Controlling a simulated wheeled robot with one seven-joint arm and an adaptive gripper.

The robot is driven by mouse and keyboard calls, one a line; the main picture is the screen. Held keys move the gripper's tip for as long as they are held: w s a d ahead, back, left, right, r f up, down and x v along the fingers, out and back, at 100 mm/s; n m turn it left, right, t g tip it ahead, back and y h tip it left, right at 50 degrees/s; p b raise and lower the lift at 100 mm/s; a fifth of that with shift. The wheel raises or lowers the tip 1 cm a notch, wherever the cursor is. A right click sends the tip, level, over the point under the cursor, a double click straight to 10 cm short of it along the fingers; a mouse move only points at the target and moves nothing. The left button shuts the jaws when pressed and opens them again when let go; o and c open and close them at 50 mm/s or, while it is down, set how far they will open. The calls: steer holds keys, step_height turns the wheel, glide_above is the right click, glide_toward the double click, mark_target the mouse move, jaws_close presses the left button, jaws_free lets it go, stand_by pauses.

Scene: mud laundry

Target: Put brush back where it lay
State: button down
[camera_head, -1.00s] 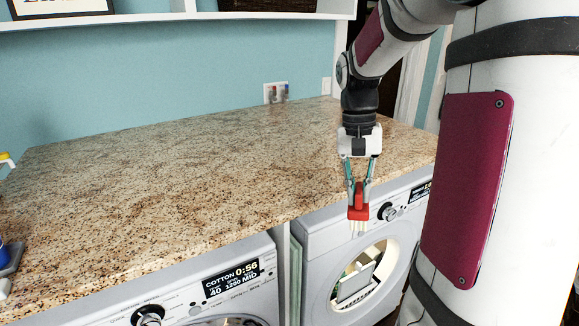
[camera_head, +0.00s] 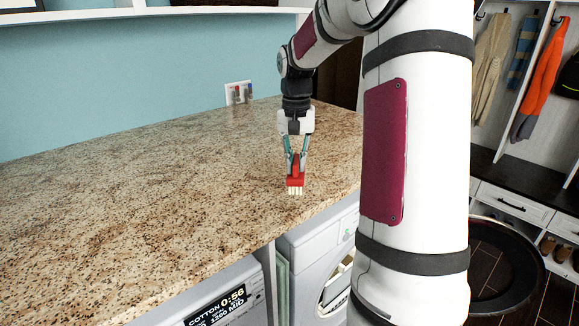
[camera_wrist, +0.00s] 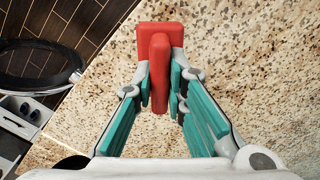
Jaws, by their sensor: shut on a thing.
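The brush (camera_head: 295,184) has a red body and handle with pale bristles pointing down. My gripper (camera_head: 296,160) is shut on its handle in the head view. The brush hangs upright over the right part of the granite counter (camera_head: 130,200), near the front edge. Whether the bristles touch the counter I cannot tell. In the wrist view the red brush (camera_wrist: 160,40) sits between the teal fingers of my gripper (camera_wrist: 160,82), with speckled counter below it. The bristles are hidden there.
Two front-loading machines stand under the counter, one with a lit display (camera_head: 215,308). A wall socket plate (camera_head: 238,93) is at the back. At right are hanging coats (camera_head: 540,80), a drawer bench (camera_head: 512,205) and a round dark-rimmed object (camera_head: 500,265) on the floor. The counter left of the brush is clear.

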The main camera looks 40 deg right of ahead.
steer(key=shift+w+d+f+p, duration=0.2)
steer(key=shift+w+d+f, duration=0.15)
steer(key=shift+w+f, duration=0.3)
steer(key=shift+w+d+f+p, duration=0.2)
steer(key=shift+w+d+f, duration=0.25)
steer(key=shift+w, duration=0.3)
steer(key=shift+w+d+f+p, duration=0.2)
steer(key=shift+w+d+f, duration=0.05)
steer(key=shift+w+f, duration=0.55)
steer(key=shift+f, duration=0.1)
steer(key=c, duration=1.6)
jaws_free()
